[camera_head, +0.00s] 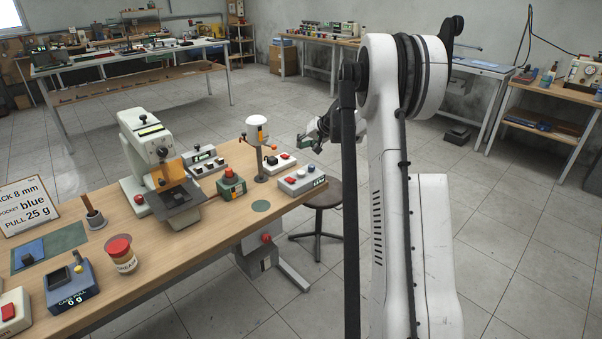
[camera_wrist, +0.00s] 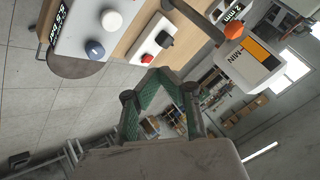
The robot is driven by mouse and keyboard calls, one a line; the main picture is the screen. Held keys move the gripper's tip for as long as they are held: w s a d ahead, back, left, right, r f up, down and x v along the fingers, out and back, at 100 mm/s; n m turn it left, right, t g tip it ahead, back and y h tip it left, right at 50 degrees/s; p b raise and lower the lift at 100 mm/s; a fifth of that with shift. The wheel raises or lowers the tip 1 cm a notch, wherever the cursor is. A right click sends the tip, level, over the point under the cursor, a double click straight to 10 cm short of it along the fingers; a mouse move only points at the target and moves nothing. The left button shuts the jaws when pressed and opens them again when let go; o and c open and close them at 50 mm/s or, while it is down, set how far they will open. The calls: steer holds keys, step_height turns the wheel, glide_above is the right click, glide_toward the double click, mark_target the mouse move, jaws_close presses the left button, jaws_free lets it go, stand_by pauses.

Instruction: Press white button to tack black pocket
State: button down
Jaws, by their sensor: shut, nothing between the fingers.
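A grey control box (camera_head: 303,180) stands at the right end of the wooden bench, with a red, a white and a dark button.
A white-topped post (camera_head: 257,130) with orange knobs stands near the box, as does a smaller red-and-black-button box (camera_head: 280,162). A blue piece (camera_head: 29,252) lies on a green mat. A stool (camera_head: 322,195) stands beyond the bench end.

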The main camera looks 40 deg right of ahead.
mark_target(302, 172)
steer(key=shift+f, duration=0.15)
step_height(302, 172, down, 7)
steer(key=b, duration=0.3)
steer(key=shift+f+b, duration=0.2)
steer(key=shift+b, duration=0.15)
steer(key=shift+f+b, duration=0.35)
steer(key=shift+f, duration=0.2)
steer(key=shift+f, duration=0.1)
stand_by(1.0)
steer(key=shift+f+b, duration=0.35)
steer(key=shift+b, duration=0.1)
steer(key=shift+f+b, duration=0.5)
steer(key=shift+f, duration=0.2)
stand_by(0.8)
steer(key=shift+r, duration=0.2)
steer(key=shift+r+p, duration=0.45)
steer(key=shift+r, duration=0.5)
